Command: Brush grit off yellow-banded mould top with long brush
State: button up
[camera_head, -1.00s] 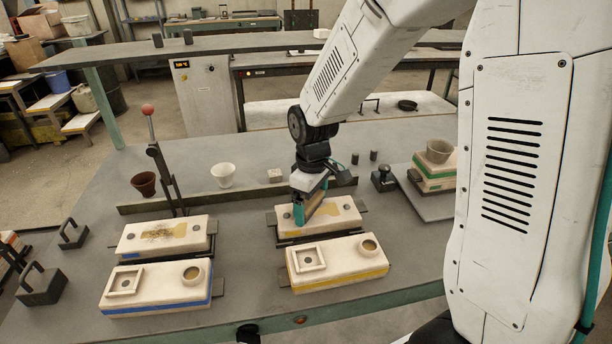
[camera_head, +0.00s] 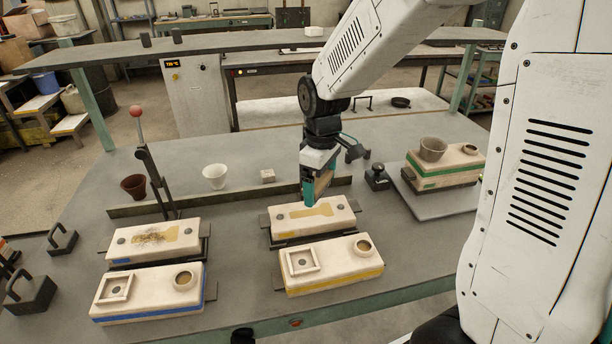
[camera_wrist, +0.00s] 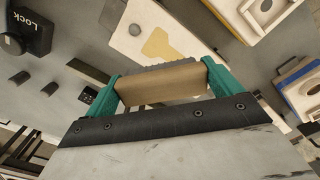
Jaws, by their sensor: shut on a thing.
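My gripper (camera_head: 314,188), with teal fingers, is shut on a brush with a wooden block (camera_wrist: 160,84); dark bristles show along its far edge in the wrist view. The gripper and brush hang above the back edge of the far yellow-banded mould half (camera_head: 285,226), apart from its top as far as I can tell. That pale top has an ochre patch (camera_head: 312,212) and a dark round spot; I see no dark grit on it. It also shows in the wrist view (camera_wrist: 130,40). The near yellow-banded half (camera_head: 335,265) carries a square frame and a round cup.
The blue-banded mould (camera_head: 150,295) stands left; its far half (camera_head: 155,240) has dark grit on top. A lever with red knob (camera_head: 136,112) rises behind it. Two cups and a low rail (camera_head: 240,200) lie behind. The green-banded mould (camera_head: 450,170) stands right.

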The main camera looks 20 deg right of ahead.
jog(key=shift+r, duration=1.7)
